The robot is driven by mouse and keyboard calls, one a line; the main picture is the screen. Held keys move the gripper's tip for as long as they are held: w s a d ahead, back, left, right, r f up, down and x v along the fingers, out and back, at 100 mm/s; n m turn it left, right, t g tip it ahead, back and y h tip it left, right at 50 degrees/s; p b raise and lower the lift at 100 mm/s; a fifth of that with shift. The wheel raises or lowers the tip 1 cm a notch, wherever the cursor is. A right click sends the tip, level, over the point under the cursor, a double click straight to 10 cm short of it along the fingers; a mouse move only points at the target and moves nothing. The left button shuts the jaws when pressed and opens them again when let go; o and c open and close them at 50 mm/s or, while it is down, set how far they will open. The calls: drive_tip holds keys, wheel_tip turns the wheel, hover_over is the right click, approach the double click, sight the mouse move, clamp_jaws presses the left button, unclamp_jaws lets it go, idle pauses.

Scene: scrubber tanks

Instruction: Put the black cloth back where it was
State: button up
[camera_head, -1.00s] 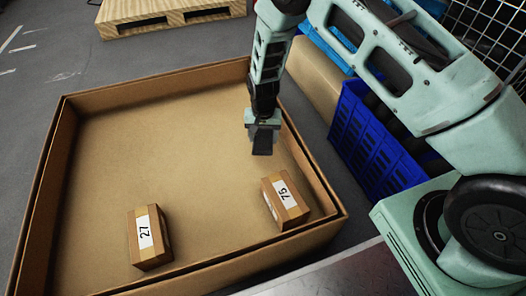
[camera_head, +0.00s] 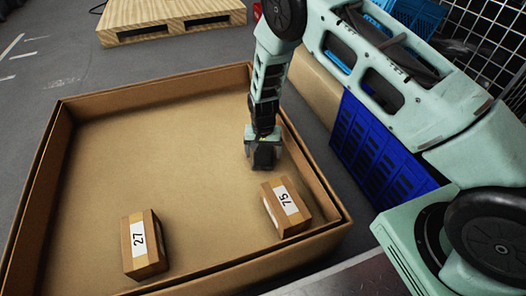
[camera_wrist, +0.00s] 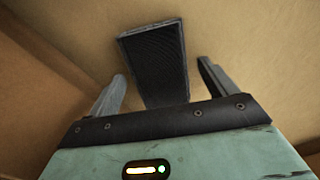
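My gripper (camera_head: 263,157) is low over the right side of a large open cardboard box (camera_head: 150,130). In the wrist view, my gripper (camera_wrist: 160,70) has its two grey fingers spread apart. A flat, dark, finely ribbed rectangle (camera_wrist: 155,50), which looks like the black cloth, shows between the fingers with a gap on each side. Its near end is close to the gripper body. I cannot tell whether it rests on the cardboard. In the head view a dark shape shows at the gripper's tip, too small to tell apart from the fingers.
A small carton marked 75 (camera_head: 286,206) stands just below the gripper in the picture. A carton marked 27 (camera_head: 143,245) stands at the box's near left. A blue crate (camera_head: 378,150) is right of the box. A wooden pallet (camera_head: 170,20) lies beyond. The box's middle is clear.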

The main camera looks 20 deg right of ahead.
drive_tip(key=shift+r, duration=0.1)
wheel_tip(320, 180, up, 12)
drive_tip(key=p, duration=0.6)
wheel_tip(320, 180, up, 9)
drive_tip(key=n+y, duration=0.1)
drive_tip(key=n, duration=0.1)
hover_over(263, 153)
drive_tip(key=s+a, duration=0.5)
drive_tip(key=s+a+r+n, duration=0.4)
drive_tip(key=s+a+r, duration=0.1)
drive_tip(key=s+r, duration=0.6)
drive_tip(key=s+d+r+n, duration=0.2)
drive_tip(key=s+r+n, duration=0.1)
drive_tip(key=s, duration=0.5)
drive_tip(key=s+d+r+n, duration=0.1)
drive_tip(key=s+r+n, duration=0.2)
drive_tip(key=s, duration=0.6)
drive_tip(key=shift+s+d+r, duration=0.3)
drive_tip(key=shift+d+r, duration=0.1)
drive_tip(key=shift+r, duration=0.5)
drive_tip(key=shift+r, duration=0.1)
wheel_tip(263, 153, up, 45)
drive_tip(key=p, duration=4.5)
drive_tip(key=shift+r+p, duration=0.15)
drive_tip(key=shift+p, duration=0.15)
